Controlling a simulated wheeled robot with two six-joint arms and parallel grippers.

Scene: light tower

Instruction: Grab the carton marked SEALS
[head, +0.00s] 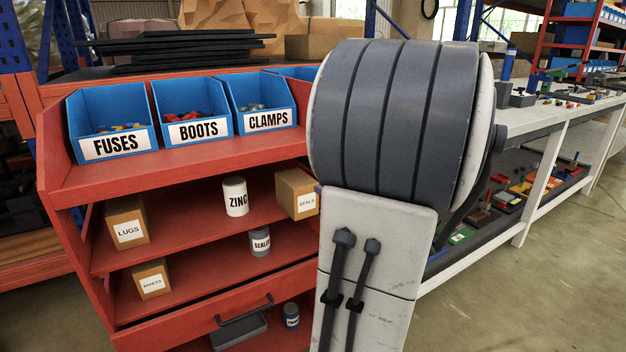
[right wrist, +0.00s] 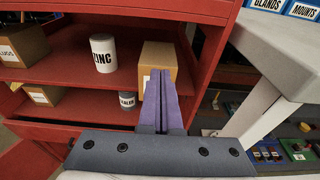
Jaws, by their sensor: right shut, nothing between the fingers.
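The carton marked SEALS (head: 296,186) is a brown box with a white label, at the right end of the red rack's upper inner shelf. It also shows in the right wrist view (right wrist: 158,56), straight beyond my fingers, its label mostly hidden behind them. My right gripper (right wrist: 161,78) has purple fingers pressed together with nothing between them, pointing at the carton. I cannot tell whether the tips touch it. In the head view my right arm hides nearly all of this gripper and stands right beside the carton. My left gripper is not in view.
A white ZINC can (head: 235,197) stands left of the carton, with a LUGS carton (head: 126,222) farther left. A SEALER can (head: 260,242) and RIVETS carton (head: 152,279) sit below. Blue bins (head: 112,118) line the top. The rack's red side panel (right wrist: 208,75) stands close right of the carton.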

